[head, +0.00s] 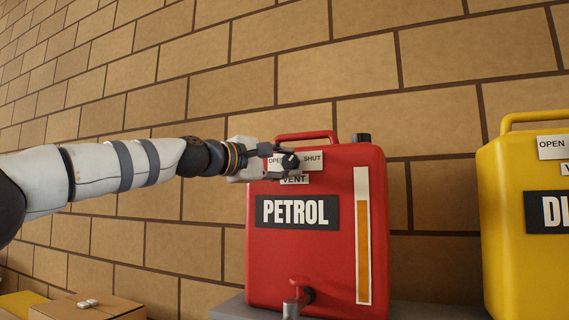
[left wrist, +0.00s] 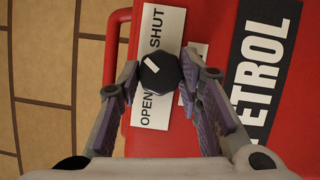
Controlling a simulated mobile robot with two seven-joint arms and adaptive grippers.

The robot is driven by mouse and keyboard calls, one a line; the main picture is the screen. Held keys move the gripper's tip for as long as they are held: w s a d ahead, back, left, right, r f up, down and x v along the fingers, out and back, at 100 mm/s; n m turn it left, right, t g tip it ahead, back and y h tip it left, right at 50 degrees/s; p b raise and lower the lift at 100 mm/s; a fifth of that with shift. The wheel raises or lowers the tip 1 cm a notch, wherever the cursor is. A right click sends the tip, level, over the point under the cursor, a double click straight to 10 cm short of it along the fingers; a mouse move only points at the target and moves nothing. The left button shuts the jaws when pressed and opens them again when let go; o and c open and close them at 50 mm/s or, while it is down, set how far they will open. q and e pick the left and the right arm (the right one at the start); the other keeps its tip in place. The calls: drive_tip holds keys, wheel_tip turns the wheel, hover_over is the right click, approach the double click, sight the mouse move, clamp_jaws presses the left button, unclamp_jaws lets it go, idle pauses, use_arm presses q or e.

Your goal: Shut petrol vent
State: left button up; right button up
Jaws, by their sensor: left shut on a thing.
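A red petrol can (head: 290,255) stands upright against the wall, with a PETROL label (head: 297,212) on its front. Its dark vent knob (head: 290,161) sits on a white OPEN/SHUT plate (head: 314,160), above the VENT label. The knob shows larger in the left wrist view (left wrist: 160,76), with a white pointer mark on its upper-left part there, on the side away from the PETROL label. My left gripper (head: 284,160) reaches in from the left and is shut on the knob, one finger on each side. My right gripper is not in view.
A yellow can (head: 500,230) with its own OPEN plate stands to the right, across a gap. A red tap (head: 299,288) sticks out low on the petrol can. A cardboard box (head: 85,308) is at the lower left. A brick wall (head: 200,100) stands behind.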

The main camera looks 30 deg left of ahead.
use_arm(q)
drive_tip(key=shift+m, duration=0.6)
drive_tip(key=shift+g, duration=0.3)
drive_tip(key=o, duration=1.2)
drive_tip(key=shift+c, duration=0.2)
